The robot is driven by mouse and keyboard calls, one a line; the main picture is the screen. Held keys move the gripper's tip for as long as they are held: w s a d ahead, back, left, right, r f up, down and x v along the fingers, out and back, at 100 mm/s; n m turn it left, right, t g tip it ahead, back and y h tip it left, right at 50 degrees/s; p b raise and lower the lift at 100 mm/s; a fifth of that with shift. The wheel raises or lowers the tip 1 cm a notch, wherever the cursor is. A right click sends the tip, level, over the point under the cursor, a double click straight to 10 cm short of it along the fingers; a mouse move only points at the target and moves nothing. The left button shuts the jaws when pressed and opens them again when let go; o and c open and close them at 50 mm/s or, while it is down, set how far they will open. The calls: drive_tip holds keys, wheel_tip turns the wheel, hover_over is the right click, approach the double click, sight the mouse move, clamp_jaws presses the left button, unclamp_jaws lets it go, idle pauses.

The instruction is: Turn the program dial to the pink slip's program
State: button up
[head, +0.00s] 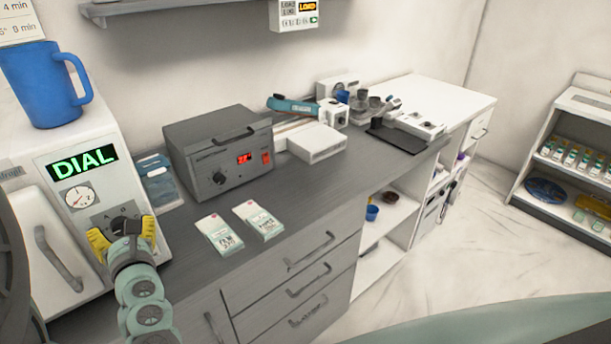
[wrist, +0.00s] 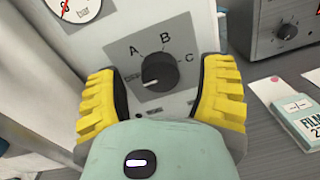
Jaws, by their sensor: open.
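The black program dial (wrist: 160,72) sits on a grey plate marked A, B and C on the front of the white machine (head: 75,150). A small label, hard to read, is at the dial's left. In the head view my gripper (head: 123,234) largely covers the dial. The machine's display (head: 84,162) reads DIAL. I cannot make out a pink slip in either view.
A blue mug (head: 44,85) stands on the machine. A grey box with a red readout (head: 218,155) stands to its right, behind two film packets (head: 219,234) (head: 259,221). A handle (head: 58,258) projects from the machine's front, left of the dial. The counter's front right is clear.

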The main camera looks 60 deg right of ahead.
drive_tip(key=shift+d, duration=0.1)
drive_tip(key=shift+o, duration=0.4)
clamp_jaws()
drive_tip(key=shift+f, duration=0.1)
